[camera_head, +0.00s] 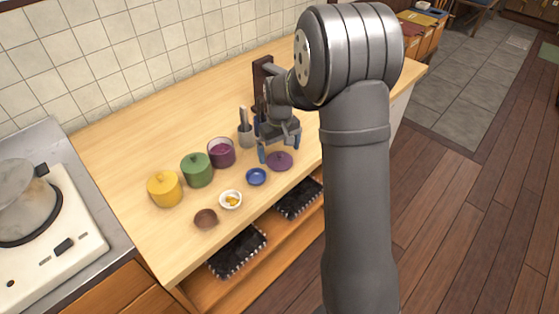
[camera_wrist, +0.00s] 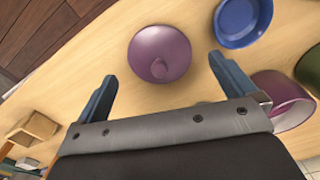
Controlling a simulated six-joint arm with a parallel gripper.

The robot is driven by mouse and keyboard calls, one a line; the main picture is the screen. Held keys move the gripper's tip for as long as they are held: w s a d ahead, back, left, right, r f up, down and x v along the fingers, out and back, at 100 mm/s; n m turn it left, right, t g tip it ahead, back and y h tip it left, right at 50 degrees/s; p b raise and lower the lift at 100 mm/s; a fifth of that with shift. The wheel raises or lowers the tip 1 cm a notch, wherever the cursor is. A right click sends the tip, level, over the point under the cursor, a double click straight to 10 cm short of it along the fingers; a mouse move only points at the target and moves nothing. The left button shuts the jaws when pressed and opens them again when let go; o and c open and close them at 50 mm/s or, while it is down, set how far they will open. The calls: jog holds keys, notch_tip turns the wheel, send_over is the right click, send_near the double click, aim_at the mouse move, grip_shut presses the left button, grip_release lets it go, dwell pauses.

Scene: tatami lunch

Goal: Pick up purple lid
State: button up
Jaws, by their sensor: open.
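The purple lid (camera_head: 280,161) lies flat on the wooden counter with its round knob up, right of a small blue dish. In the wrist view the purple lid (camera_wrist: 160,54) sits just beyond the fingertips, near the middle of the gap between them. My gripper (camera_head: 279,149) is open and empty, close to the lid. In the wrist view my gripper (camera_wrist: 162,73) shows two blue fingers spread wide, with neither touching the lid. The purple pot (camera_head: 221,153) stands open at the left, and part of it shows in the wrist view (camera_wrist: 282,99).
The blue dish (camera_head: 256,176) is close to the lid. Bare counter (camera_head: 303,150) lies right of the lid.

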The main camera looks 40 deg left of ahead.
jog(key=shift+f, duration=1.35)
jog(key=c, duration=1)
jog(key=shift+c, duration=0.2)
jog(key=shift+r, duration=0.15)
